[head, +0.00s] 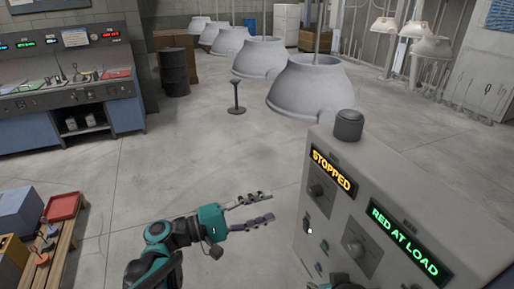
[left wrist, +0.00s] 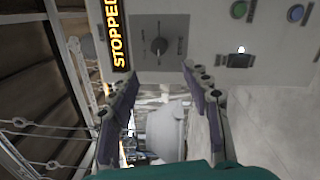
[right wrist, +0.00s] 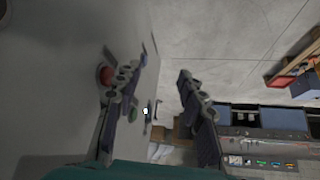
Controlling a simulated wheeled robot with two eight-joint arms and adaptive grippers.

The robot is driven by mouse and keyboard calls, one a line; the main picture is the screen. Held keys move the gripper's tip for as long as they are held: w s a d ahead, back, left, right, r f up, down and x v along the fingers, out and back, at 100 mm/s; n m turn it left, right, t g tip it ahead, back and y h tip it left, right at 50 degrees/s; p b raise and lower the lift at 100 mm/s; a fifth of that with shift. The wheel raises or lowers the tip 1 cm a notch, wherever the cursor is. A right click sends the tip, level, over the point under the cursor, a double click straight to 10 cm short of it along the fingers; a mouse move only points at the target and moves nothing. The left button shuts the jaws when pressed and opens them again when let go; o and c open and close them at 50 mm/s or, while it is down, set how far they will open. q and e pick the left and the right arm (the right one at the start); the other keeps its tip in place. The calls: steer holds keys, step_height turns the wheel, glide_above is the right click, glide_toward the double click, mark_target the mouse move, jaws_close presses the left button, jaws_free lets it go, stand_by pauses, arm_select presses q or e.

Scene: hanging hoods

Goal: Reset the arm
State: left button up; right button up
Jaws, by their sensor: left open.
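My left gripper (head: 270,206) is open and empty in the head view, over the floor just left of the grey control box (head: 338,170). My right arm barely shows at the bottom of the head view. A red button (right wrist: 104,75) is partly behind one right finger.
The box has a yellow STOPPED display (head: 332,169) and a green RED AT LOAD display (head: 404,241). A console (head: 70,90) stands at left, a wooden bench (head: 60,235) at lower left.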

arm_select(q)
steer(key=s+a+f+m+y+b, duration=0.1)
steer(key=s+a+f+y+b, duration=0.15)
steer(key=s+f+y, duration=0.4)
steer(key=s+a+f+m+y+b, duration=0.1)
steer(key=a+f+y+b, duration=0.15)
steer(key=f, duration=0.65)
steer(key=s+a+f+m+y+b, duration=0.1)
steer(key=a+f+y, duration=0.1)
steer(key=a, duration=0.3)
steer(key=s+a+f+m+t+y+b, duration=0.1)
steer(key=s+a+f+y, duration=0.1)
steer(key=a, duration=0.3)
steer(key=s+a+f+m+y, duration=0.2)
steer(key=a+f+y, duration=0.1)
steer(key=a+y, duration=0.1)
steer(key=shift+s+a+f+y+b, duration=0.3)
steer(key=shift+a+b, duration=0.1)
steer(key=shift+a, duration=0.45)
